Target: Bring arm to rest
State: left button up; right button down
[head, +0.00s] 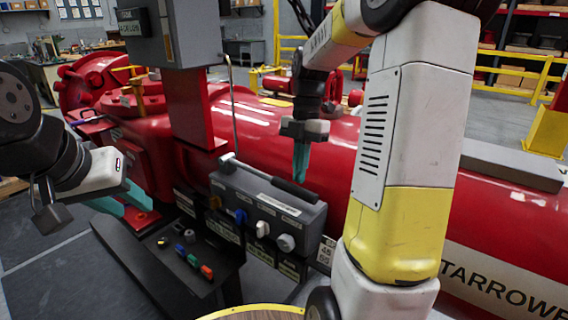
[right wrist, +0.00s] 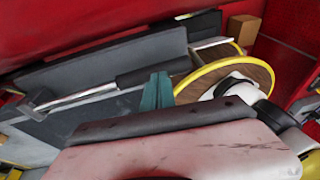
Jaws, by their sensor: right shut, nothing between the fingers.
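My right gripper (head: 301,162) hangs in front of the red tank, with its teal fingers pointing down and closed together. It holds nothing. Its fingertips also show together in the right wrist view (right wrist: 157,92). My right arm (head: 415,150), white and yellow, fills the right middle of the head view and hides part of the tank. My left gripper (head: 122,201) is at the left, with its teal fingers spread apart and empty. It is near the left end of the dark button panel.
A grey control box (head: 308,222) with knobs and a black-gripped lever (head: 270,181) stands below my right gripper. The lever also shows in the right wrist view (right wrist: 150,74). A dark panel (head: 160,250) carries coloured buttons. The large red tank (head: 340,150) lies behind.

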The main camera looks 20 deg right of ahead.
jog(key=v, duration=0.6)
jog(key=s+a+m+t, duration=0.3)
jog(key=s+m, duration=0.4)
jog(key=m, duration=0.5)
jog(key=s+a+m+t, duration=0.3)
jog(key=s+m+t, duration=0.2)
jog(key=m, duration=0.7)
jog(key=s, duration=0.2)
jog(key=shift+s+a+r+m+t, duration=0.3)
jog(key=shift+m+t, duration=0.1)
